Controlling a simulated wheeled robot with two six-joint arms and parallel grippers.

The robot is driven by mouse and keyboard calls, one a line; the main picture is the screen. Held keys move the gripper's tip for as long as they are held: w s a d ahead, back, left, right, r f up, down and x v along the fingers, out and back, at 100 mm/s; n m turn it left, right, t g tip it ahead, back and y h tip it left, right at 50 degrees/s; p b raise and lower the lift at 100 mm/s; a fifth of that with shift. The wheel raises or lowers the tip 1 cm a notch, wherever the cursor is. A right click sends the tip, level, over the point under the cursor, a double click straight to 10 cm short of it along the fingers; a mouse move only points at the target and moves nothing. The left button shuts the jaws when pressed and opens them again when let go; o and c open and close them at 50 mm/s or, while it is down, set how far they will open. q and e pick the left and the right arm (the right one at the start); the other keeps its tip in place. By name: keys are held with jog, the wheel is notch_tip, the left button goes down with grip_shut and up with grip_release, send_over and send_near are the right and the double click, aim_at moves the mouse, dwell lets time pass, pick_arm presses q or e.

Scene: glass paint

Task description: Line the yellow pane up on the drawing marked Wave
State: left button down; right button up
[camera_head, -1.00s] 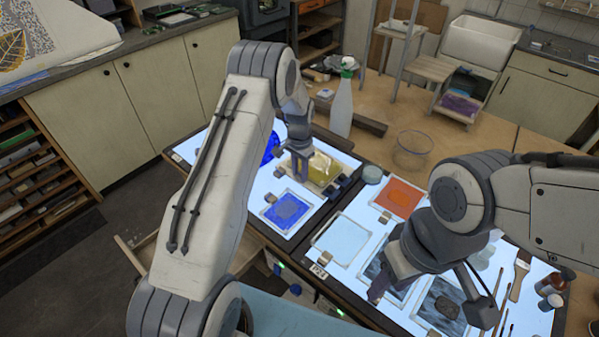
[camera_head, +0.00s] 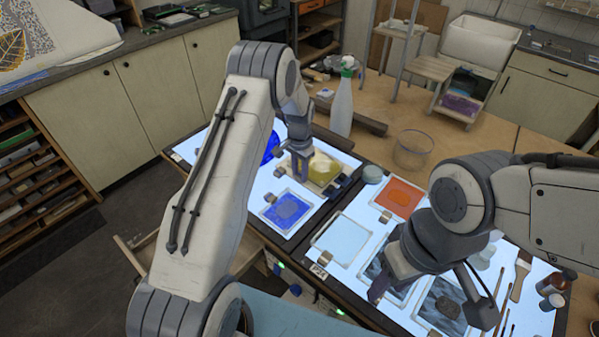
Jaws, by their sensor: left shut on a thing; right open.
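The yellow pane (camera_head: 325,169) is at the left gripper, over the far right part of the left light panel. My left gripper (camera_head: 301,168) is shut on it at its left side. The pane lies low over a pale sheet or frame; I cannot tell whether it touches. The arm and gripper hide part of that area. No drawing's label reads clearly, so I cannot tell which is Wave. My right gripper (camera_head: 432,296) is open and empty above the right light panel.
A blue pane (camera_head: 287,209) lies in front of the yellow one. An orange pane (camera_head: 398,197), a pale pane (camera_head: 341,240) and dark textured panes lie on the right panel. A spray bottle (camera_head: 342,108) and a glass bowl (camera_head: 413,149) stand behind. Brushes and jars are at right.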

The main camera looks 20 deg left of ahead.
pick_arm(q)
jog(key=shift+f, duration=0.15)
jog(key=c, duration=0.5)
grip_release()
notch_tip(320, 180, up, 10)
jog(key=b, duration=0.4)
jog(key=s+d+r+m+b, duration=0.1)
jog(key=s+d+r, duration=0.1)
jog(key=s+d, duration=0.25)
jog(key=s+d+r+b, duration=0.1)
jog(key=s+d+r, duration=0.2)
jog(key=d, duration=0.3)
jog(key=s+d+r, duration=0.1)
jog(key=s+d, duration=0.6)
jog(key=s, duration=0.4)
jog(key=shift+m+h, duration=0.5)
jog(key=shift+m, duration=0.4)
jog(key=s+b, duration=0.1)
jog(key=s, duration=0.5)
jog(key=s+f, duration=0.1)
jog(key=s, duration=0.5)
jog(key=s+f+b, duration=0.1)
jog(key=s, duration=0.5)
jog(key=shift+d+f+b, duration=0.1)
jog(key=shift+d+b, duration=0.05)
jog(key=shift+b, duration=0.15)
